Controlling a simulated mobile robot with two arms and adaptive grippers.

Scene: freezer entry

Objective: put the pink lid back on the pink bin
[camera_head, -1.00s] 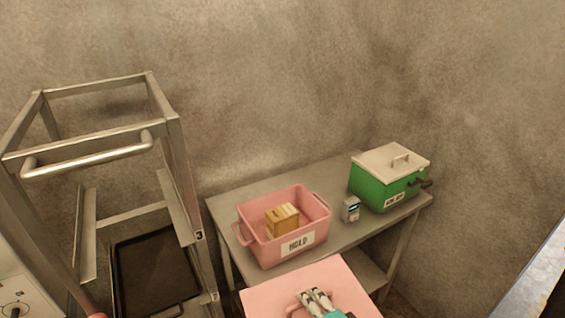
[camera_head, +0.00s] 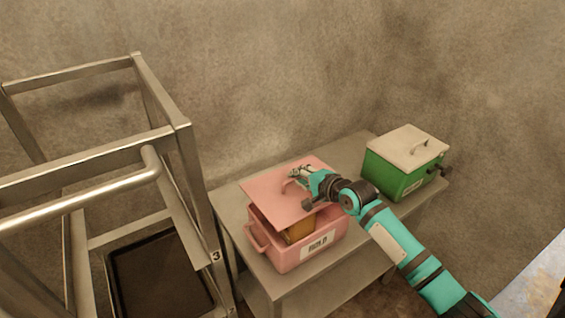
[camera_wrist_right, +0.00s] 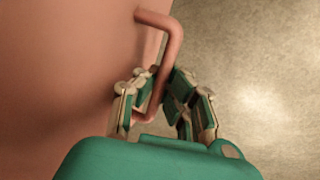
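The pink bin (camera_head: 286,256) with a HOLD label stands on the metal table, and a tan box (camera_head: 299,229) shows inside it. The pink lid (camera_head: 272,194) is above the bin, tilted and apart from the rim at the front, so the box shows under it. Whether its back edge touches the rim is hidden. My right gripper (camera_head: 303,174) is at the lid's handle; in the right wrist view its fingers (camera_wrist_right: 160,103) are closed around the pink handle (camera_wrist_right: 171,60). My left gripper is not in view.
The metal table (camera_head: 240,221) holds a green bin (camera_head: 392,176) with a cream lid (camera_head: 407,147), right of the pink bin. A metal rack (camera_head: 197,200) with a dark tray (camera_head: 160,280) stands at the left. A wall is behind the table.

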